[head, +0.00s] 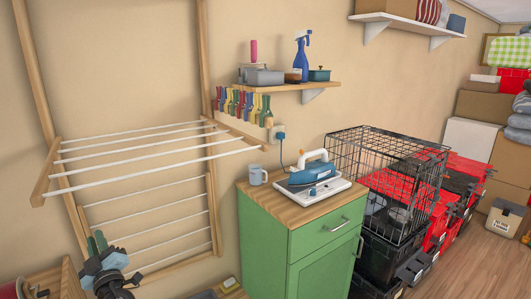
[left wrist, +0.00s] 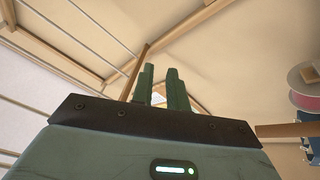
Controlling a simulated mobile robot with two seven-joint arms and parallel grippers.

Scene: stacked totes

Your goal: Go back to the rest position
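My left gripper (head: 97,241) is at the lower left of the head view, in front of the wall drying rack (head: 150,152), pointing upward. Its two dark green fingers stand a narrow gap apart with nothing between them. In the left wrist view the fingers (left wrist: 160,75) point up, with the wall and wooden rack parts behind them. My right gripper is in neither view.
A shelf (head: 290,88) juts from the wall. Wooden floor (head: 470,268) is clear at lower right.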

